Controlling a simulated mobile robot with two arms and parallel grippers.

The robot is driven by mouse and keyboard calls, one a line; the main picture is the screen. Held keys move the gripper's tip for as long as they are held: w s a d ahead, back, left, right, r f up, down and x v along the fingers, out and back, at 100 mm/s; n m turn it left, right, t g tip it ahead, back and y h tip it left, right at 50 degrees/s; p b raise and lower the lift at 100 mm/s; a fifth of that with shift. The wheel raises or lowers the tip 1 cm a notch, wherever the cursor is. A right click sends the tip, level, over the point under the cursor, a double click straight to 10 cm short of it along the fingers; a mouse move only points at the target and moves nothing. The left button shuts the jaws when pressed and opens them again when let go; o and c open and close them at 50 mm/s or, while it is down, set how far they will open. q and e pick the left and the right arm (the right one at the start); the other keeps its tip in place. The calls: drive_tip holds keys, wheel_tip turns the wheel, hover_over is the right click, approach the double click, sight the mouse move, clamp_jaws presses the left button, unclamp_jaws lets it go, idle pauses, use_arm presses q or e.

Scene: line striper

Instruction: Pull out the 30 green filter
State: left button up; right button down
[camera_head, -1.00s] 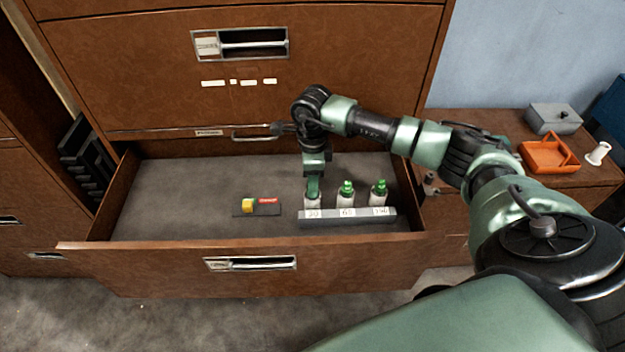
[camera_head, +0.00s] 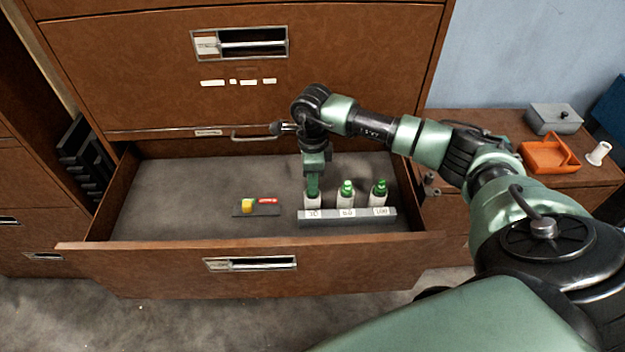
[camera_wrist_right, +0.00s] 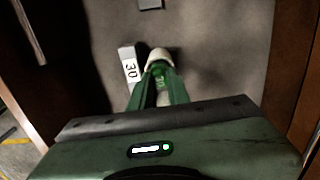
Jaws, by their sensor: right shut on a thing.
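The 30 green filter (camera_head: 313,202) is a white cylinder in the leftmost place of a grey rack (camera_head: 345,221) inside the open drawer. Its label 30 also shows in the right wrist view, beside the filter's white body (camera_wrist_right: 159,56). My right gripper (camera_head: 314,186) points down over it and is shut on its top, which the fingers mostly hide. In the right wrist view the green fingers (camera_wrist_right: 158,88) close around it. Two more white filters with green tops, the 60 one (camera_head: 346,200) and another (camera_head: 379,198), stand to the right. My left gripper is out of view.
A dark plate (camera_head: 262,211) with a yellow piece (camera_head: 248,205) and a red piece (camera_head: 268,201) lies left of the rack. The drawer front (camera_head: 180,262) is near. An orange tray (camera_head: 548,158) and grey box (camera_head: 553,119) sit on the right cabinet.

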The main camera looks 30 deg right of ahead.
drive_tip(key=shift+r, duration=0.7)
wheel_tip(320, 180, up, 9)
drive_tip(key=p, duration=0.5)
drive_tip(key=shift+f, duration=0.2)
idle(0.9)
